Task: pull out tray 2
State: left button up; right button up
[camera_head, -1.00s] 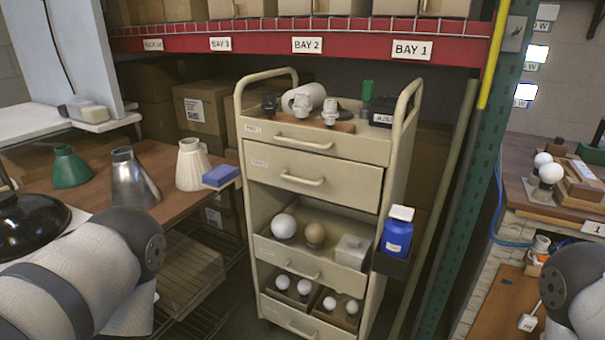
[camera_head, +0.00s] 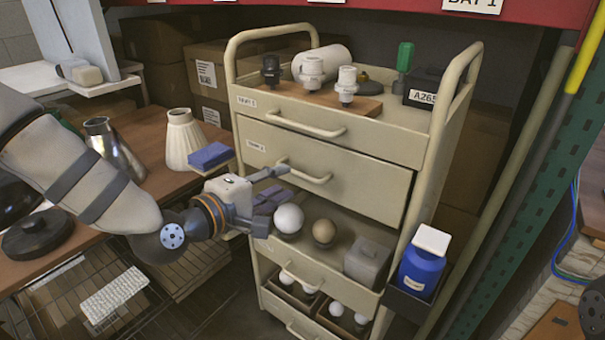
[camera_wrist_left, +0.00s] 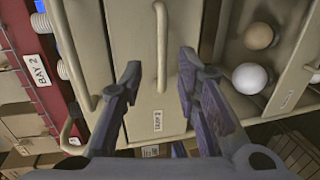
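Tray 2 (camera_head: 365,190) is the cream second drawer of the cart, shut, with a bar handle (camera_head: 303,172) on its front. Its label (camera_head: 256,145) is at the left. My left gripper (camera_head: 277,188) is open in front of the drawer's left part, fingers pointing at the handle. In the left wrist view, the handle (camera_wrist_left: 161,45) of tray 2 runs between the spread fingertips of the left gripper (camera_wrist_left: 160,62), with gaps on both sides. Whether the tips reach past the bar is unclear. My right gripper is out of view.
The top drawer (camera_head: 320,120) above is shut. Below, an open shelf holds a white ball (camera_head: 288,219), a tan ball (camera_head: 324,232) and a grey box (camera_head: 370,262). A blue bottle (camera_head: 420,262) sits in a side holder. A wooden table (camera_head: 150,165) with lamp shades stands left.

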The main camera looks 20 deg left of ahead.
aim_at(297, 175)
pick_arm(q)
jog(key=x, duration=0.7)
jog(key=shift+f+b, duration=0.15)
jog(key=shift+b, duration=0.2)
grip_shut()
